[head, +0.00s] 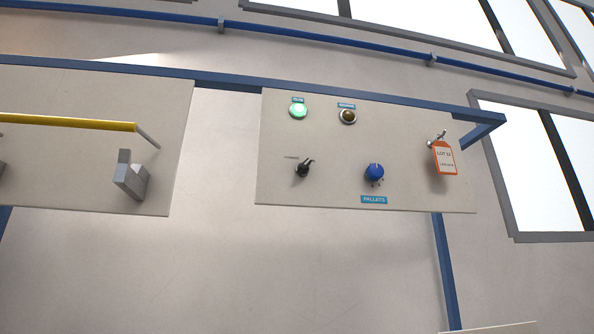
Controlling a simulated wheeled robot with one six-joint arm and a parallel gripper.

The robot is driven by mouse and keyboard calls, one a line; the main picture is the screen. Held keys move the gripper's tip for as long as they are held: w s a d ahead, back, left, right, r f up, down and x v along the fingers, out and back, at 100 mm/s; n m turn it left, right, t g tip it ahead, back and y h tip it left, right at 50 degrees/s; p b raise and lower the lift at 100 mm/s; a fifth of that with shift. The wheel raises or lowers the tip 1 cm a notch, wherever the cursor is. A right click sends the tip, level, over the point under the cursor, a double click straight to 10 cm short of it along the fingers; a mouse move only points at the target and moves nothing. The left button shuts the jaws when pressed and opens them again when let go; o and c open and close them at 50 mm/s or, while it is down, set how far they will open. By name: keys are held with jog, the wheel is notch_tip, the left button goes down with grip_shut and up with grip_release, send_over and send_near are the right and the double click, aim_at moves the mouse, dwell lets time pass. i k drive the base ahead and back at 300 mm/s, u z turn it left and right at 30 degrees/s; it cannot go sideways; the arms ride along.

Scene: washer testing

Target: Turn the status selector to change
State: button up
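A beige panel (325,195) on a blue frame carries two controls. A small black selector (304,168) has its lever tilted up and to the right; the tiny label beside it is too small to read. A round blue knob (374,172) is to its right, above a blue plate (373,200) reading PALLETS. I cannot tell for sure which one is the status selector. A green lamp (298,111) is lit above the black selector. A dark amber lamp (347,116) to its right looks unlit. My gripper is not in view.
An orange-edged white tag (445,158) reading LOT 12 hangs from a hook at the panel's right. A second panel (75,180) on the left has a yellow bar (65,122) and a grey bracket (130,180). The space between the panels is open.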

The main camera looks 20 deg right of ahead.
aim_at(303, 168)
jog(key=z, duration=2.4)
jog(key=k, duration=1.15)
jog(key=u, duration=2.2)
jog(key=i, duration=0.5)
jog(key=z, duration=0.05)
